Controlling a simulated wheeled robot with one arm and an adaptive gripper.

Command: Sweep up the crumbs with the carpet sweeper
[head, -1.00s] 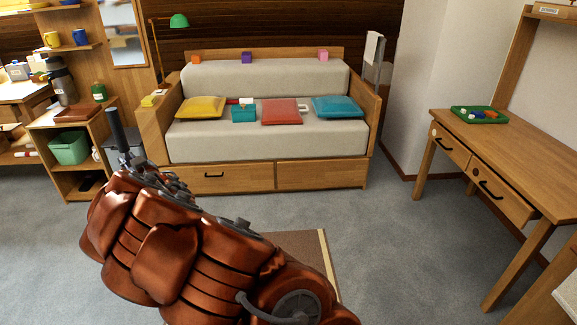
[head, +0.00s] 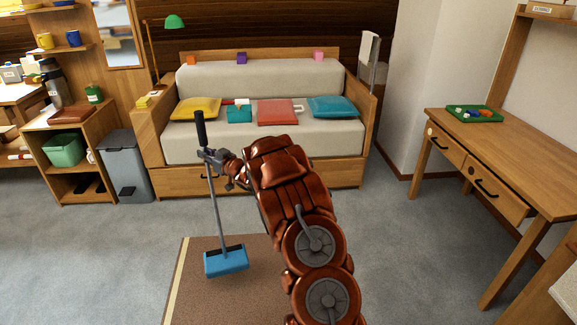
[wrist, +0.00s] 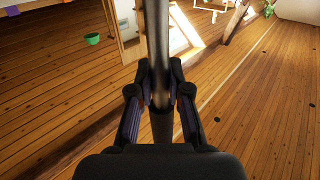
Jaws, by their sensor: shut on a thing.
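The carpet sweeper has a blue head (head: 226,263), a thin grey pole and a black grip (head: 201,128) at the top. It stands nearly upright, its head over the brown rug (head: 262,292); it appears to rest there. My gripper (head: 208,157) is shut on the pole just below the black grip. In the wrist view, the gripper fingers (wrist: 160,98) clasp the dark pole (wrist: 158,40) from both sides. I cannot make out any crumbs on the rug. My arm hides the rug's right part.
A daybed (head: 265,140) with cushions stands behind the rug. A grey pedal bin (head: 126,165) and a shelf unit (head: 62,150) are at the left. A wooden desk (head: 520,160) is at the right. Grey carpet (head: 110,255) is clear left of the rug.

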